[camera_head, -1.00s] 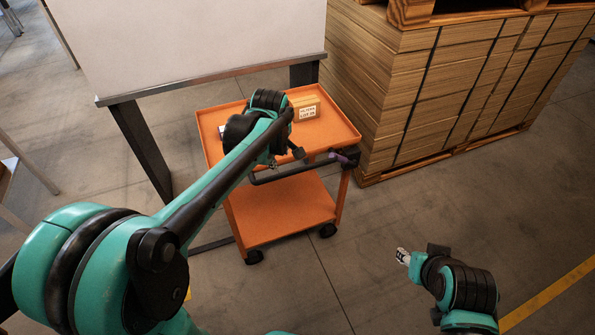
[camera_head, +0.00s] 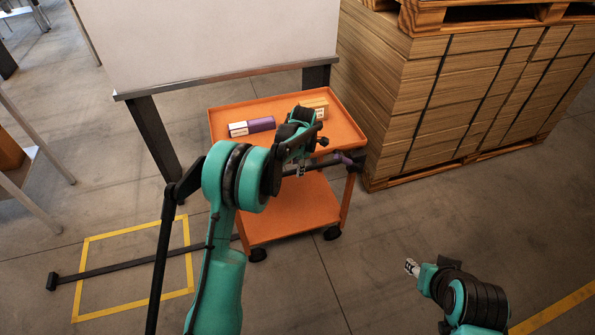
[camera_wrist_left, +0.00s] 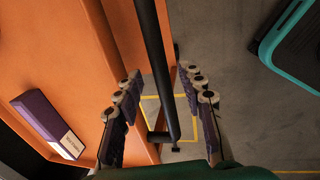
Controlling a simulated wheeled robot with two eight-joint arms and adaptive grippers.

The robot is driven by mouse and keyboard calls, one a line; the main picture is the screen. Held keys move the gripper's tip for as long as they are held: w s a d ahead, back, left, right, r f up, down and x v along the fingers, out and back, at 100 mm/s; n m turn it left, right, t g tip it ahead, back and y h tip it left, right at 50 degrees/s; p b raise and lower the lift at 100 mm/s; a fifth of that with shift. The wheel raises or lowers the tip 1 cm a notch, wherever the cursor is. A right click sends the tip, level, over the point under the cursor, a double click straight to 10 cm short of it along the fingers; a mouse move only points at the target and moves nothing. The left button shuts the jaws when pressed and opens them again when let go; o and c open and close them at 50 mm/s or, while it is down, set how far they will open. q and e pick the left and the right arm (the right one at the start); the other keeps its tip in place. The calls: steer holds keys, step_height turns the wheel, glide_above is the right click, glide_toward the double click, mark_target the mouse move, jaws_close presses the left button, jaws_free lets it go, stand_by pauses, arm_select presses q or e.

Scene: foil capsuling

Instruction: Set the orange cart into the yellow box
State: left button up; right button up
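The orange cart (camera_head: 290,207) stands in front of a whiteboard, its dark handle (camera_head: 325,165) on the near side. The yellow box (camera_head: 133,306) is a taped outline on the floor, left of the cart and apart from it. My left gripper (camera_head: 301,171) is at the handle. In the left wrist view its fingers (camera_wrist_left: 164,115) are spread, with the dark handle bar (camera_wrist_left: 153,50) running between them and no clear grip on it. My right gripper (camera_head: 411,267) is over the floor right of the cart; its finger opening is too small to judge.
A purple-and-white carton (camera_head: 251,126) and a tan box (camera_head: 316,107) lie on the cart's top. Stacked cardboard on a pallet (camera_head: 450,110) is close on the right. The whiteboard stand's dark foot (camera_head: 120,263) crosses the yellow outline. The floor in front is clear.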

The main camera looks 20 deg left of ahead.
arm_select(q)
steer(key=shift+w+a+f, duration=0.1)
steer(key=shift+w+f, duration=0.05)
steer(key=shift+f, duration=0.8)
jaws_close()
